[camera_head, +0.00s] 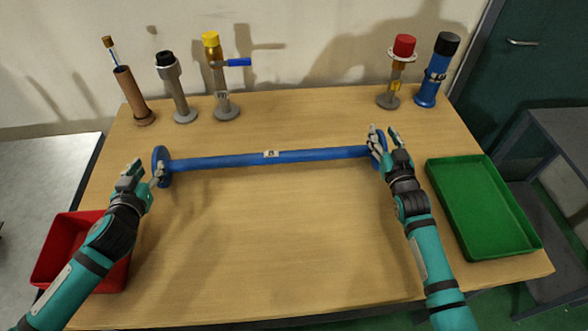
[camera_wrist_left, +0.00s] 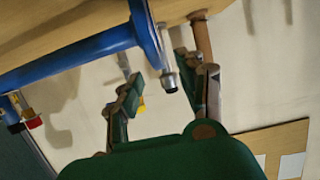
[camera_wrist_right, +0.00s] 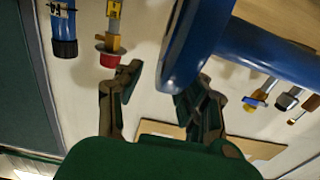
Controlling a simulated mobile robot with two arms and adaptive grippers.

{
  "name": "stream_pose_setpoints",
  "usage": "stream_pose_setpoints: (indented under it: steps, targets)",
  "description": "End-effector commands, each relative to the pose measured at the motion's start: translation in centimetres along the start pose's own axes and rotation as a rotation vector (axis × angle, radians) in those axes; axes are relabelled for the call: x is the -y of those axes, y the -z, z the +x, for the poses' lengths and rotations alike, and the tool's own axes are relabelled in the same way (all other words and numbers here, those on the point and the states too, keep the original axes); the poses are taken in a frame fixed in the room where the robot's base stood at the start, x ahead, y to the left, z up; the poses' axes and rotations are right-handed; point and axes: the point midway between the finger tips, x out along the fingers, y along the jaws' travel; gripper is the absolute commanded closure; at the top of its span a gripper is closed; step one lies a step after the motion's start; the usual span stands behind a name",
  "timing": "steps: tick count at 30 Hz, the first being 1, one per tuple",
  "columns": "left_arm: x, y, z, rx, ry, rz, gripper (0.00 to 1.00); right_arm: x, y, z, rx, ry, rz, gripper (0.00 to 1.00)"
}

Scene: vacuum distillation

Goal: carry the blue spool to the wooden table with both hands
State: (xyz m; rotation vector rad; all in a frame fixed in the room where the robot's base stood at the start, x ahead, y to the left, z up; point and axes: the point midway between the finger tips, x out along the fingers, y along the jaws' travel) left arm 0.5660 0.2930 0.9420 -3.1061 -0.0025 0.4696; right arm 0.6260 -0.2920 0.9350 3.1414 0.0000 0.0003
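The blue spool (camera_head: 315,156) is a long pipe with a round flange at each end, lying level across the middle of the wooden table (camera_head: 270,250). I cannot tell whether its flanges rest on the top. My left gripper (camera_head: 146,172) is open at the left flange (camera_head: 157,163), which also shows in the left wrist view (camera_wrist_left: 147,30) near the spread fingers. My right gripper (camera_head: 384,138) is open at the right flange (camera_head: 379,158), partly covering it. In the right wrist view this flange (camera_wrist_right: 192,40) overlaps one finger. Contact is unclear at both ends.
A red bin (camera_head: 62,245) sits at the front left and a green tray (camera_head: 485,210) at the right. Several upright fittings, including a yellow-topped one (camera_head: 221,85) and a red-topped one (camera_head: 397,75), line the back edge. The table's front middle is clear.

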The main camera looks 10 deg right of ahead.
Motion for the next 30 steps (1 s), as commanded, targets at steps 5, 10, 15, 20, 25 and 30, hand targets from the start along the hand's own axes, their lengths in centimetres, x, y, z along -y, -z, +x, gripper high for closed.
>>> stream_pose_setpoints:
  steps: [5, 10, 15, 20, 25, 30]
  targets:
    - [0.0, -0.1, -3.4, 0.003, 0.0, 0.0, 0.61, 0.0, 0.0, 0.0, 0.0, 0.0, 0.0, 0.61]
    - [0.1, 0.0, -5.2, 0.001, 0.001, 0.0, 0.61, 0.0, 0.0, 0.0, 0.0, 0.0, 0.0, 0.61]
    - [0.1, 0.0, -5.8, 0.0, 0.001, 0.001, 0.61, 0.0, -0.1, -0.5, 0.002, 0.0, 0.0, 0.61]
    - [0.1, 0.1, -5.9, -0.001, 0.001, 0.001, 0.61, 0.0, -0.2, -3.0, 0.003, 0.0, 0.0, 0.61]
    - [0.1, 0.0, -5.8, -0.001, 0.001, 0.001, 0.61, 0.0, -0.1, -6.8, 0.003, 0.0, 0.0, 0.61]
    - [0.1, 0.0, -5.8, -0.001, 0.001, 0.001, 0.61, 0.0, -0.1, -9.9, 0.002, 0.0, 0.0, 0.61]
